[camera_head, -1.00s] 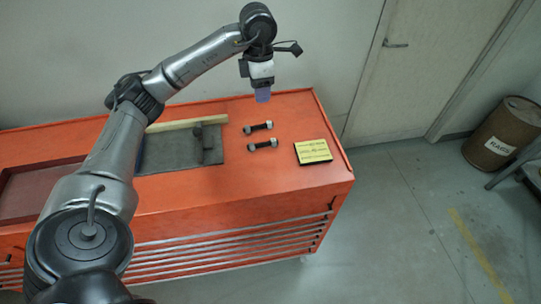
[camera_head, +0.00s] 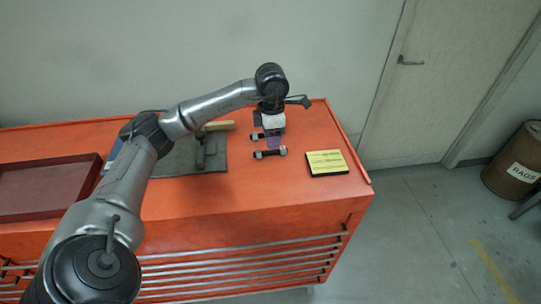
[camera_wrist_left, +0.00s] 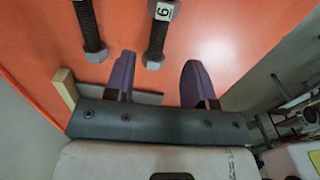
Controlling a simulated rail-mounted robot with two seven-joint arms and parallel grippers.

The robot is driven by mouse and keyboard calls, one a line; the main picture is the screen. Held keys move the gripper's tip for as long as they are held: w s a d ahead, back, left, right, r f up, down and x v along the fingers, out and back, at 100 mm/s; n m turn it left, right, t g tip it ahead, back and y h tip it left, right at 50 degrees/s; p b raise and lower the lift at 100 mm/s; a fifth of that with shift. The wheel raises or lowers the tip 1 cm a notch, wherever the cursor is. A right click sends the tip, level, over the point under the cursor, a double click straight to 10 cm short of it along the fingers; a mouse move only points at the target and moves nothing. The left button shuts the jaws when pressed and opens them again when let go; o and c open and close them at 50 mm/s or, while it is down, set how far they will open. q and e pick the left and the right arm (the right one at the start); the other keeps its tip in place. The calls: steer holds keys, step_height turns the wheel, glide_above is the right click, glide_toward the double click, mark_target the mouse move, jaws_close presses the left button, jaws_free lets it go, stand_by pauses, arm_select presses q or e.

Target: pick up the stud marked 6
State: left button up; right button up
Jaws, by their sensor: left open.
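The stud marked 6 (camera_wrist_left: 157,38) is a dark threaded rod with nuts at its ends and a white "6" label. In the head view it appears to be the nearer of two studs (camera_head: 268,154), lying on the orange cabinet top. My left gripper (camera_wrist_left: 160,68) is open and empty, with purple fingers. In the wrist view the stud's near nut lies roughly in line with the gap between the fingers. In the head view the gripper (camera_head: 274,142) hangs just behind the stud. I cannot tell the exact height. My right gripper is not in view.
A second stud (camera_wrist_left: 90,27) lies parallel behind, partly hidden by the gripper in the head view. A yellow-faced block (camera_head: 326,163) lies to the right. A grey mat (camera_head: 212,160) with a dark tool, a wooden strip (camera_head: 221,126) and a red tray (camera_head: 45,188) are to the left.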

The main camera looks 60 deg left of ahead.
mark_target(270, 151)
arm_select(q)
step_height(270, 151, down, 5)
steer(key=shift+s+a+r+b, duration=0.1)
steer(key=shift+a+b, duration=0.05)
steer(key=shift+b, duration=0.5)
steer(key=shift+f, duration=0.65)
steer(key=shift+c, duration=0.4)
steer(key=c, duration=0.6)
jaws_close()
